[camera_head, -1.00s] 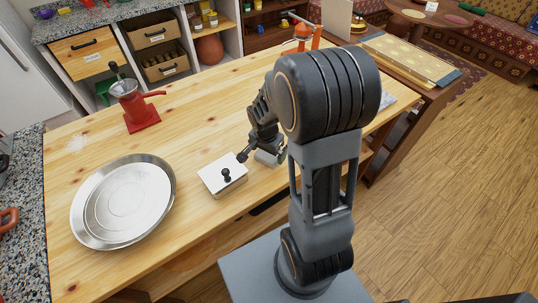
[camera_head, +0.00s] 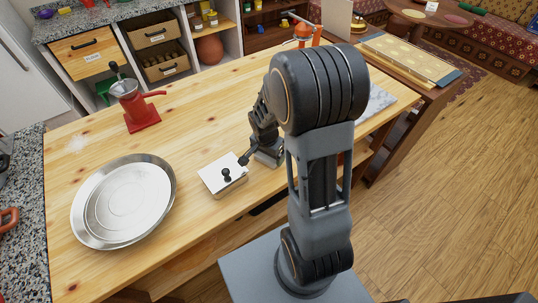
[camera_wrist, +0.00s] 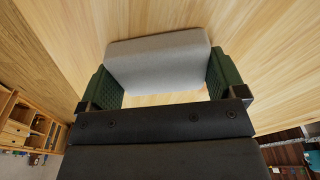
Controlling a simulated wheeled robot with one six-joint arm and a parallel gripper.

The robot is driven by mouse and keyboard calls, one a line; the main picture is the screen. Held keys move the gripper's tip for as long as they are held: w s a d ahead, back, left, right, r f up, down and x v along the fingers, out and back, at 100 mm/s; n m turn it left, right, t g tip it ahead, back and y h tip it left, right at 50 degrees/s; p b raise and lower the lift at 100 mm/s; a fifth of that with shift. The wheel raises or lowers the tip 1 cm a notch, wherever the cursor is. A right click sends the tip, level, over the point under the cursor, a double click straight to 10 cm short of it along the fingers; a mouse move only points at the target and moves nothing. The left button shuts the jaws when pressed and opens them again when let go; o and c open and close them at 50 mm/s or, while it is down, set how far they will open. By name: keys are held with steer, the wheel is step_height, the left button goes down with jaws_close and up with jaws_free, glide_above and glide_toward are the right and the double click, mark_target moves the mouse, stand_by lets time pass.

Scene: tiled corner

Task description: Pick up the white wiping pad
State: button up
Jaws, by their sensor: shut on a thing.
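In the wrist view, the wiping pad (camera_wrist: 158,60) is a pale grey-white block. It spans the space between the two green, textured fingers of my gripper (camera_wrist: 162,72), which are against its ends. My gripper is shut on the pad. In the head view, my gripper (camera_head: 268,154) is low over the near part of the wooden table (camera_head: 200,125), just right of a white box. The pad is largely hidden there by my gripper. I cannot tell whether the pad touches the tabletop.
The white box (camera_head: 213,168) with a black knob is close on the left of my gripper. A round metal pan (camera_head: 123,203) lies farther left. A red grinder (camera_head: 135,107) stands toward the back. The tabletop between the grinder and my gripper is clear.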

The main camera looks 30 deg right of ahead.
steer(key=shift+r, duration=0.1)
steer(key=shift+w+r, duration=0.1)
steer(key=shift+r, duration=0.4)
steer(key=shift+s+r, duration=0.2)
steer(key=shift+r, duration=1.05)
steer(key=s+r, duration=0.2)
steer(key=r, duration=0.1)
steer(key=s+r, duration=0.1)
steer(key=s, duration=0.1)
steer(key=shift+a+r, duration=0.3)
steer(key=shift+r, duration=0.1)
steer(key=s+a+r+b, duration=0.1)
steer(key=s+r, duration=0.3)
steer(key=s, duration=0.5)
steer(key=shift+s+a+r, duration=0.25)
steer(key=shift+s, duration=0.05)
